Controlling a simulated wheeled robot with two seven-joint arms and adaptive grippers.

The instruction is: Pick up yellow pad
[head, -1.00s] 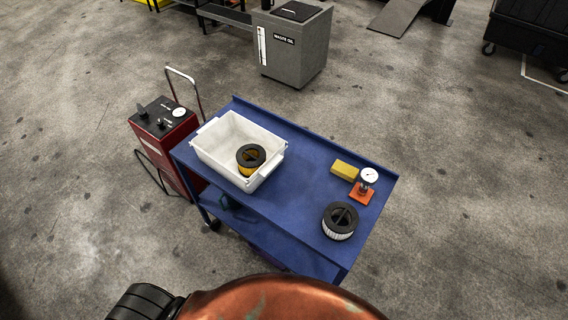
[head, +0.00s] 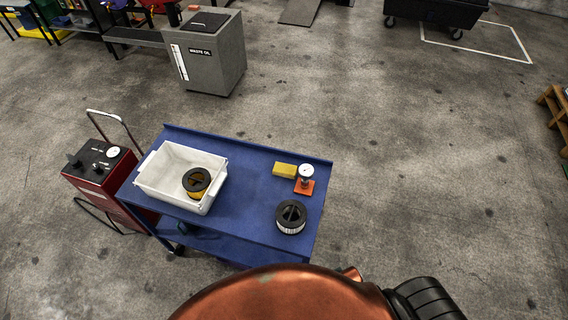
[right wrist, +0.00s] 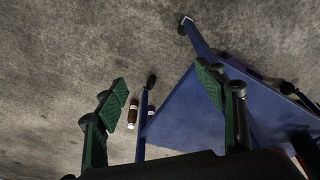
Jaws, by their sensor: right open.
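The yellow pad (head: 284,170) is a small flat block lying on the top of the blue cart (head: 262,200), towards its right end. It touches or nearly touches an orange-based dial gauge (head: 305,178) on its right; I cannot tell which. My right gripper (right wrist: 165,92) shows in the right wrist view, its two green-padded fingers wide apart with nothing between them. Part of the blue cart (right wrist: 190,115) lies beyond and to the right of it. The pad is not seen in that view. My left gripper is in neither view.
A white bin (head: 160,190) on the cart's left holds a black-and-yellow filter (head: 197,182). A black-and-white filter (head: 291,216) stands near the cart's front right. A red machine (head: 95,180) stands left of the cart. A grey waste oil box (head: 207,55) stands behind.

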